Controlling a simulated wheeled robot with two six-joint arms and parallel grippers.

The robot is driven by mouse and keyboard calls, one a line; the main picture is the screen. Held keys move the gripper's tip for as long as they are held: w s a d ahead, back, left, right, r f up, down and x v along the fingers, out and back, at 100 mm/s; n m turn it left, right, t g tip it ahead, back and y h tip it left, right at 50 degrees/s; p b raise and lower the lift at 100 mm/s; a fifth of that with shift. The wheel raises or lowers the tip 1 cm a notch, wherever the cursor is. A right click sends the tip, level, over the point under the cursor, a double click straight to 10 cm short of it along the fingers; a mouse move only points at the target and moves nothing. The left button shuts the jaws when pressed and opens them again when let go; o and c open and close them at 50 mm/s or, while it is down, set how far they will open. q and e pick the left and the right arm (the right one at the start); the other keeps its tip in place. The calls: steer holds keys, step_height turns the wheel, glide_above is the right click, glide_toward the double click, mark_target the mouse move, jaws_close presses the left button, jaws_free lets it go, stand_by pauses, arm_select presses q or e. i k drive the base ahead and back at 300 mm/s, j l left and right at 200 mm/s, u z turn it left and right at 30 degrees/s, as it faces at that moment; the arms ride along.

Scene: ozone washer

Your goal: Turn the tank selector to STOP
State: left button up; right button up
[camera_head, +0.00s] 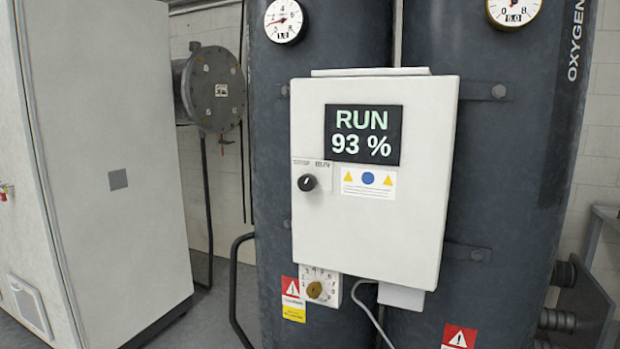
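The tank selector (307,182) is a small black knob on the left side of a white control box (420,210). The plate behind the knob carries the label RUN at its upper right; its other lettering is too small to read. The box's dark display (363,135) reads RUN and 93 %. Neither of my grippers shows in the head view, and nothing touches the knob.
The box is mounted on two dark tanks (530,230), one marked OXYGEN. A brass knob (314,290) on a white dial plate sits below the box. A dark curved rail (234,285) stands at lower left. A large white cabinet (110,130) fills the left.

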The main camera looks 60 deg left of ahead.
mark_target(307, 182)
steer(key=u, duration=1.7)
